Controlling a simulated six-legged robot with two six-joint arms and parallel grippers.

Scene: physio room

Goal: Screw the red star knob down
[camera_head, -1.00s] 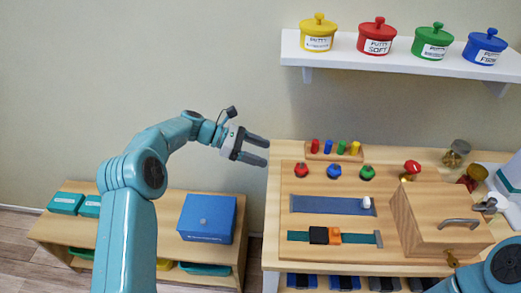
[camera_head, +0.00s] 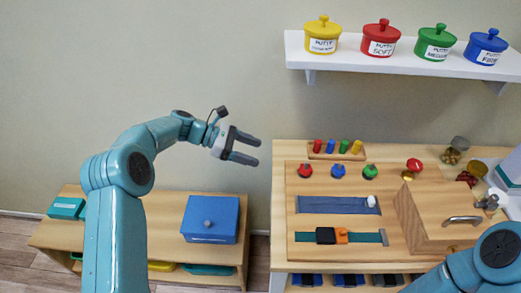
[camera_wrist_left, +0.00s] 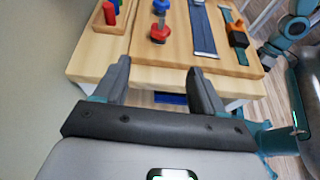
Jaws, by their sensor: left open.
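The red star knob (camera_head: 305,170) sits at the back left of the wooden board (camera_head: 292,222), beside a blue knob (camera_head: 338,171) and a green knob (camera_head: 370,171). In the left wrist view the red knob (camera_wrist_left: 159,32) is beyond my fingertips, on a bolt-like post. How far down it is screwed I cannot tell. My left gripper (camera_head: 252,149) is open and empty, to the left of the table's back left corner and apart from the knob. Its two fingers (camera_wrist_left: 158,78) are spread wide in the wrist view. My right gripper is not in view; only part of that arm shows.
A rack of coloured pegs (camera_head: 337,151) stands behind the knobs. A blue strip (camera_head: 330,206) and a strap with a buckle (camera_head: 362,238) lie in front. A wooden box (camera_head: 440,215) stands right. A putty shelf (camera_head: 400,59) hangs above; a blue box (camera_head: 209,218) sits lower left.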

